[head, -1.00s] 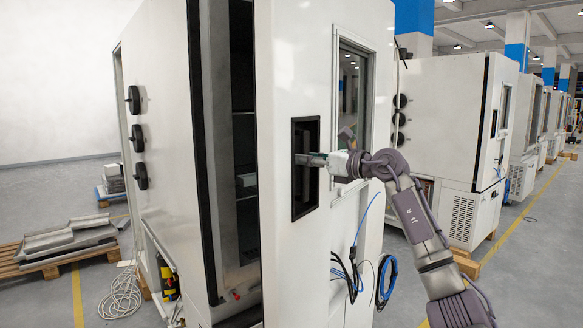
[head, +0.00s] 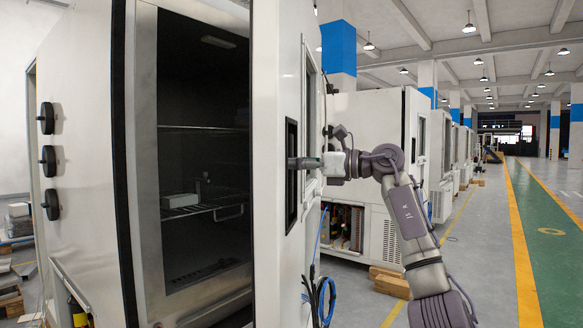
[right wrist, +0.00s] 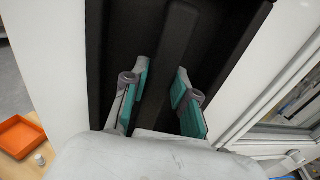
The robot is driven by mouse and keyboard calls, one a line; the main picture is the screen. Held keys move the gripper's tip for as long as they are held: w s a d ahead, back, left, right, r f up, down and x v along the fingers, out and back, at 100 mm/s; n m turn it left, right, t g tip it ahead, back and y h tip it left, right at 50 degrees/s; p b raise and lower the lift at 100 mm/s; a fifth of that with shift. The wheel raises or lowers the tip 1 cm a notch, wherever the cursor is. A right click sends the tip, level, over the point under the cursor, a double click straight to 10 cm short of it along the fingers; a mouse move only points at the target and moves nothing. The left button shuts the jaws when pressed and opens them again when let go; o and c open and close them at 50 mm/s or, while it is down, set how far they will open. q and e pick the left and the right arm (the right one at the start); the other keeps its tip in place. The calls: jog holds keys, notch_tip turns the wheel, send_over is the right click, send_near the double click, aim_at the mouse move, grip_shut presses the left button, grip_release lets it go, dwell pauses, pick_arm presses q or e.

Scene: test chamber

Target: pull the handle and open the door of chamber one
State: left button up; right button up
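The white door (head: 277,170) of the large chamber in front stands well open, edge-on, in the head view. A dark recess (head: 291,172) in its outer face holds the handle. My right gripper (head: 305,163) reaches into this recess from the right. In the right wrist view the dark handle bar (right wrist: 174,50) runs between the two teal-padded fingers of the right gripper (right wrist: 163,82), one on each side, with little room between pads and bar. Exact contact is hard to see. The chamber's interior (head: 200,130) shows wire shelves (head: 215,206) with a small light box. My left gripper is not in view.
More white chambers (head: 373,150) stand in a row behind the door, on the right. Wooden blocks (head: 389,282) lie on the floor. A green walkway (head: 550,220) with yellow edges runs clear at the far right.

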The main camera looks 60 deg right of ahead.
jog(key=shift+o, duration=1.2)
jog(key=shift+r, duration=0.4)
jog(key=shift+o, duration=1)
jog(key=v, duration=1.2)
jog(key=shift+d+f, duration=0.15)
jog(key=shift+s, duration=0.1)
